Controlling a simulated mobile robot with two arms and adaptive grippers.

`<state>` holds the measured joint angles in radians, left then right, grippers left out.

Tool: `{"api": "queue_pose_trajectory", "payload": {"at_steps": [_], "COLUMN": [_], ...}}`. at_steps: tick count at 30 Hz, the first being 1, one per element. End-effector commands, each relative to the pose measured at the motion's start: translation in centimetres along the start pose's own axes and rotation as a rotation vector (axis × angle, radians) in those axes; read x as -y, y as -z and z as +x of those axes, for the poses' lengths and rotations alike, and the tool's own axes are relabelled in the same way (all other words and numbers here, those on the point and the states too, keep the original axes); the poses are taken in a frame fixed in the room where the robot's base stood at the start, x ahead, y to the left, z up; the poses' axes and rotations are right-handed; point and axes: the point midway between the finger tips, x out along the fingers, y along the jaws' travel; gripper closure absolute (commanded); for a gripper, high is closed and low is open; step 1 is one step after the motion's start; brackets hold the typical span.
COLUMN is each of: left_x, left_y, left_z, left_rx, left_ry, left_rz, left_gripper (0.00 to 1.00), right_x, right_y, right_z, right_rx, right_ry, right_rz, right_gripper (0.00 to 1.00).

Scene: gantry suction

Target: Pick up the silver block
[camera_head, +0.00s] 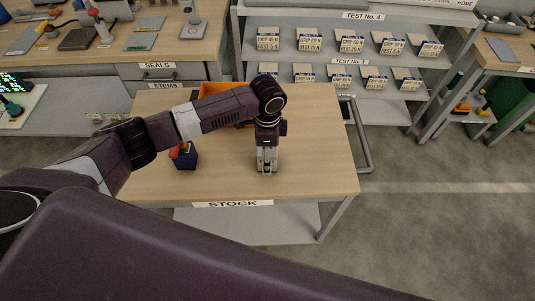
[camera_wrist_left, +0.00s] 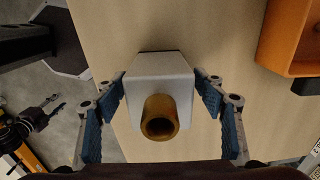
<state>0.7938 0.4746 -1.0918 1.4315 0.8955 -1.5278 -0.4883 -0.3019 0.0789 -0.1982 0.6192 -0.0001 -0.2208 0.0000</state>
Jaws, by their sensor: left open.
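The silver block (camera_wrist_left: 157,72) stands on the wooden STOCK table, in the left wrist view between the two fingers. A brass tube-like piece (camera_wrist_left: 160,117) is on its near face, its round opening toward the camera. My left gripper (camera_head: 266,172) points down at the table in the head view. In the left wrist view my left gripper (camera_wrist_left: 161,115) is open, with blue finger pads on both sides of the block. In the head view the gripper hides the block. My right gripper is not in view.
An orange bin (camera_head: 212,88) stands at the back of the STOCK table (camera_head: 310,150), partly behind my arm. A dark blue holder (camera_head: 187,160) with red-topped items stands left of the gripper. The table's right side is clear. Shelves with labelled boxes (camera_head: 308,42) stand behind.

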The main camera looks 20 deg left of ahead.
Motion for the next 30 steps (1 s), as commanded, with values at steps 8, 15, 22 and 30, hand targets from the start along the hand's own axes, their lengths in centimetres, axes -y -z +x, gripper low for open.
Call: {"api": "queue_pose_trajectory", "payload": {"at_steps": [8, 15, 22, 30], "left_x": [-0.01, -0.01, 0.07, 0.11], "left_y": [0.01, 0.01, 0.07, 0.09], "left_z": [-0.03, -0.04, -0.18, -0.78], "left_rx": [0.000, 0.000, -0.002, -0.002], "left_ry": [0.000, 0.000, 0.001, 0.002], "left_rz": [0.000, 0.000, 0.000, 0.000], "left_gripper": [0.62, 0.88, 1.00, 1.00], "right_x": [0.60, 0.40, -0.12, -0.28], "right_y": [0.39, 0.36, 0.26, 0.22], "right_z": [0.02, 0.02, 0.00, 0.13], "right_rx": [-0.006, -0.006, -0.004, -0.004], "right_ry": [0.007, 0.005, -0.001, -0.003], "right_rz": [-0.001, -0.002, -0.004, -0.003], "right_gripper": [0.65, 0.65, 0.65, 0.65]}}
